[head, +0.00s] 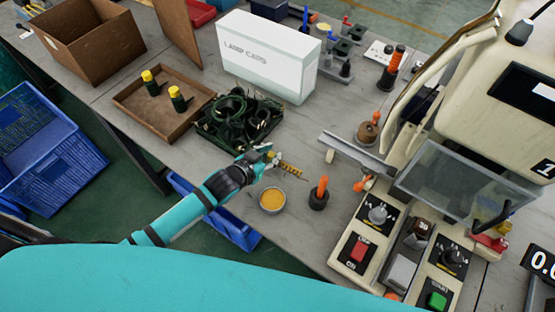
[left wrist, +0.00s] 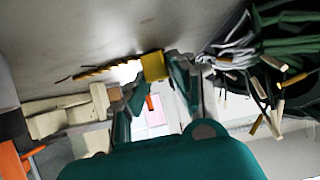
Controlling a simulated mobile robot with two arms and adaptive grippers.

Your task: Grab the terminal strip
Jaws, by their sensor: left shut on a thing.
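The terminal strip (head: 291,169) is a short, thin, yellow-gold toothed piece at the tip of my left gripper (head: 270,158). In the head view it points right, above the grey table. In the left wrist view a yellow block (left wrist: 153,66) sits between the fingertips of the left gripper (left wrist: 155,78), and the thin gold strip (left wrist: 103,69) runs left from it. The left gripper is shut on this piece. Part of the held end is hidden by the fingers. My right gripper is in neither view.
A black tray of dark green cables (head: 237,118) lies just behind the gripper. A round cup with yellow contents (head: 271,201) and an orange-handled tool in a black holder (head: 319,194) stand in front. The moulding machine (head: 500,95) stands at right.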

